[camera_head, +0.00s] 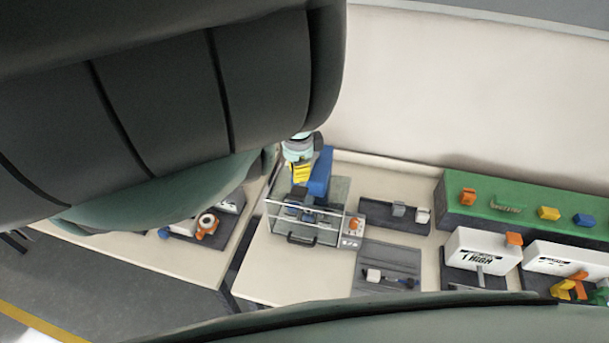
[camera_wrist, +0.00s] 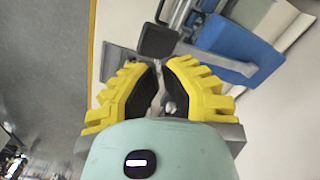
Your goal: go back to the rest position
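My gripper (camera_wrist: 159,68) has yellow fingers with black pads. In the wrist view the pads stand close together, with a narrow gap and no clearly held object between them. In the head view my gripper (camera_head: 300,174) is small, at the back of the table beside a blue block (camera_head: 321,172), above a clear-sided machine (camera_head: 328,236) with a dark handle. The blue part (camera_wrist: 236,50) also shows beyond the fingertips in the wrist view. A black square piece (camera_wrist: 157,40) lies just past the tips; I cannot tell whether it touches them.
My arm covers the head view's upper left. A dark tray (camera_head: 400,226) and a grey mat (camera_head: 388,257) lie right of the machine. A green block (camera_head: 470,212) bears several coloured pieces. White boxes (camera_head: 476,247) stand in front. A second table (camera_head: 130,252) is left, past a gap.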

